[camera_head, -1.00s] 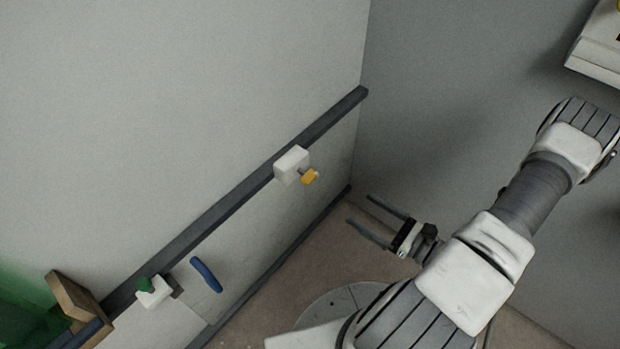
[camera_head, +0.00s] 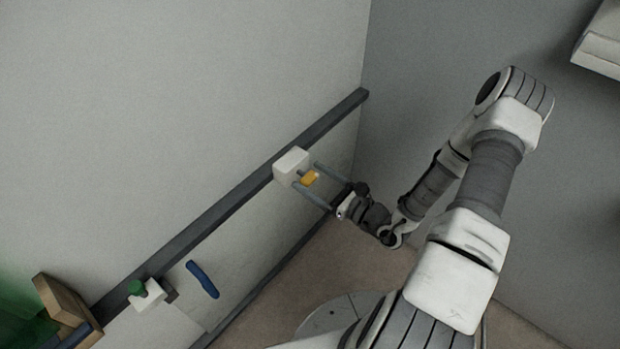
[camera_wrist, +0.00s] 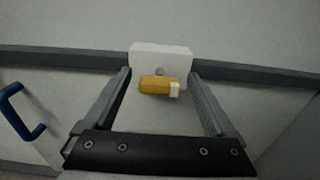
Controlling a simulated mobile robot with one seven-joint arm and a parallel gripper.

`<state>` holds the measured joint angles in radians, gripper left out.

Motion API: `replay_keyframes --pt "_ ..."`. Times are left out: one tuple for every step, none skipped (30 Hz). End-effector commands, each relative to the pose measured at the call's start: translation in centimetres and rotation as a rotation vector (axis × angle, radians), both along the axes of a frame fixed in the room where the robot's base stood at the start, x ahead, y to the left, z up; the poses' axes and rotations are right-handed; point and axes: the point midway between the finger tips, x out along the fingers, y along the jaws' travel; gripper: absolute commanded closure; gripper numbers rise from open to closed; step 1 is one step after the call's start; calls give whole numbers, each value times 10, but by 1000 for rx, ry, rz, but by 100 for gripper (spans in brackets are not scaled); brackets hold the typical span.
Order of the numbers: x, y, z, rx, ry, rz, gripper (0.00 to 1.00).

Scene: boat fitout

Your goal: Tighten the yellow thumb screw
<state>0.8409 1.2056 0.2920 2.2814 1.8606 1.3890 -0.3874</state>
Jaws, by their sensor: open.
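The yellow thumb screw (camera_head: 309,179) sticks out of a white block (camera_head: 291,163) mounted on the dark wall rail. In the wrist view the screw's yellow head (camera_wrist: 157,86) lies roughly level, with a pale tip at its right end, in front of the white block (camera_wrist: 160,60). My gripper (camera_head: 306,179) is open, with one finger on each side of the screw head. In the wrist view there is a gap between the head and each finger. Whether the fingertips touch the block is unclear.
A second white block (camera_head: 150,296) with a green knob (camera_head: 137,287) sits lower left on the rail (camera_head: 215,210). A blue handle (camera_head: 203,279) is on the panel below. A wooden piece (camera_head: 66,305) and a green object are at far left.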

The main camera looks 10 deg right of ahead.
Motion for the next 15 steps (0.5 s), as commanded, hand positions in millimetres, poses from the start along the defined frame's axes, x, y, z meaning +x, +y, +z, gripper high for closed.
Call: replay_keyframes --pt "3 3 -1 0 0 1 10" --pt "5 4 0 0 0 1 10" --pt "6 5 0 0 0 1 10" --pt "7 6 0 0 0 1 10" --pt "8 6 0 0 0 1 10" --pt "8 6 0 0 0 0 10" --pt "8 6 0 1 1 0 10" --pt "8 6 0 1 1 0 10" --pt "8 6 0 1 1 0 10" --pt "8 6 0 1 1 0 10" --pt "8 6 0 1 1 0 10" --pt "8 6 0 1 1 0 10" --pt "8 6 0 1 1 0 14" --pt "8 6 0 1 1 0 19" --pt "8 6 0 1 1 0 26"
